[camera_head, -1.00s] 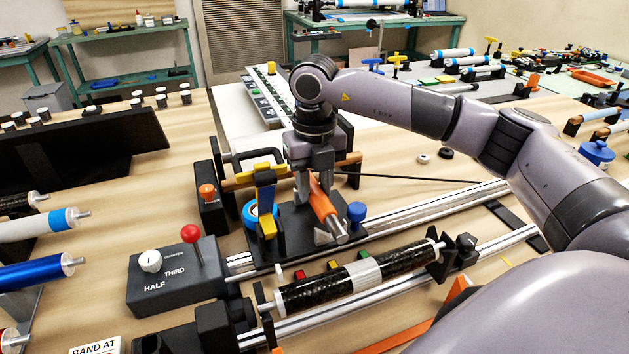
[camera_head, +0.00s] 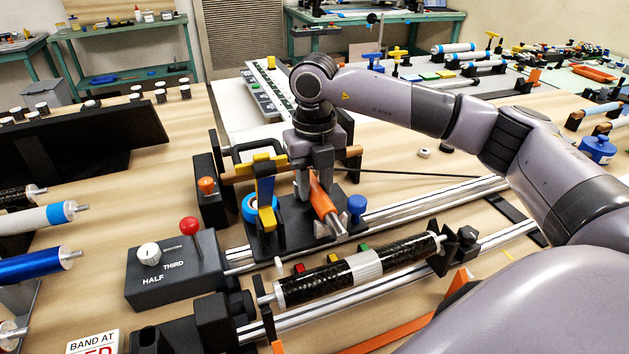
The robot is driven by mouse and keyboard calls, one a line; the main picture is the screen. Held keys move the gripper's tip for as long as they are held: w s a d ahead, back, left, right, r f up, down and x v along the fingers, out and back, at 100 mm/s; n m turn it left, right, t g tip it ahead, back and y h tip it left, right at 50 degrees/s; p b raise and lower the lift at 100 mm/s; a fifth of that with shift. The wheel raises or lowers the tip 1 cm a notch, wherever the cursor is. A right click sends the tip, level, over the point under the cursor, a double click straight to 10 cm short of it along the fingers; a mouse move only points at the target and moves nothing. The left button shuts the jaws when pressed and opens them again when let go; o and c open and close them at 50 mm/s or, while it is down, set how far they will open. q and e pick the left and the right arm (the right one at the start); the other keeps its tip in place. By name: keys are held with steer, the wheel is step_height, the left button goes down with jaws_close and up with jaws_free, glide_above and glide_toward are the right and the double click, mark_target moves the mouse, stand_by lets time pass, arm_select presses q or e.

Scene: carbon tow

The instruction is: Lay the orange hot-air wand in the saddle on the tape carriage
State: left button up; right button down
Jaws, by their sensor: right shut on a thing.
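The orange hot-air wand (camera_head: 322,199) has a metal nozzle that points down toward the front right. My right gripper (camera_head: 312,190) is shut on the wand and holds it over the black tape carriage (camera_head: 293,236). The carriage sits on the rails and carries a blue-rimmed tape roll, a yellow and blue upright and a blue knob (camera_head: 356,205). The saddle is hard to make out; a grey block below the nozzle may be part of it. I cannot tell whether the wand touches it. My left gripper is not in view.
A black and white tube (camera_head: 360,265) lies between holders in front of the carriage. A control box (camera_head: 175,268) with a red-knobbed lever (camera_head: 190,225) stands at the left. A thin black rod runs right from the carriage. Bare wood lies behind the rails at right.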

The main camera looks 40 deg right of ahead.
steer(key=c, duration=0.7)
jaws_free()
steer(key=shift+f, duration=0.1)
steer(key=shift+r, duration=3.6)
